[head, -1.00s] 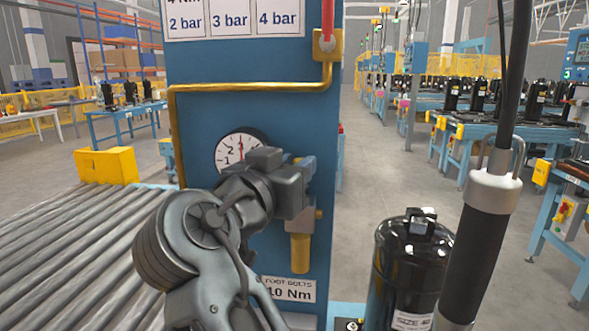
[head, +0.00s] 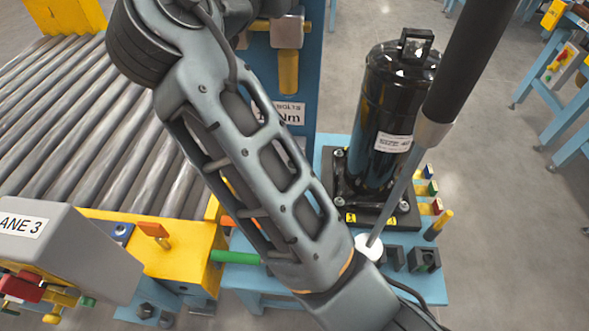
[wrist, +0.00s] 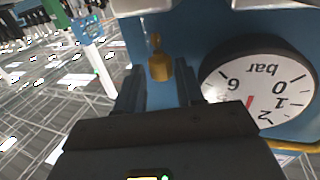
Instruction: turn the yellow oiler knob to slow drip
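In the wrist view, which shows the scene upside down, a small brass-yellow knob (wrist: 160,66) stands out against the blue column. My gripper (wrist: 160,85) is open, with one dark finger on each side of the knob and visible gaps beside it. I cannot tell whether the knob is between the fingertips or just beyond them. In the head view, a yellow bowl (head: 288,72) hangs under a grey block (head: 287,33) on the column. My gripper is out of the head view, whose lower middle my arm covers.
A round bar gauge (wrist: 262,85) is close to the right finger in the wrist view. A black compressor (head: 385,115) stands right of the column in the head view. The roller conveyor (head: 95,120) is at left; a lane box (head: 65,240) stands in front of it.

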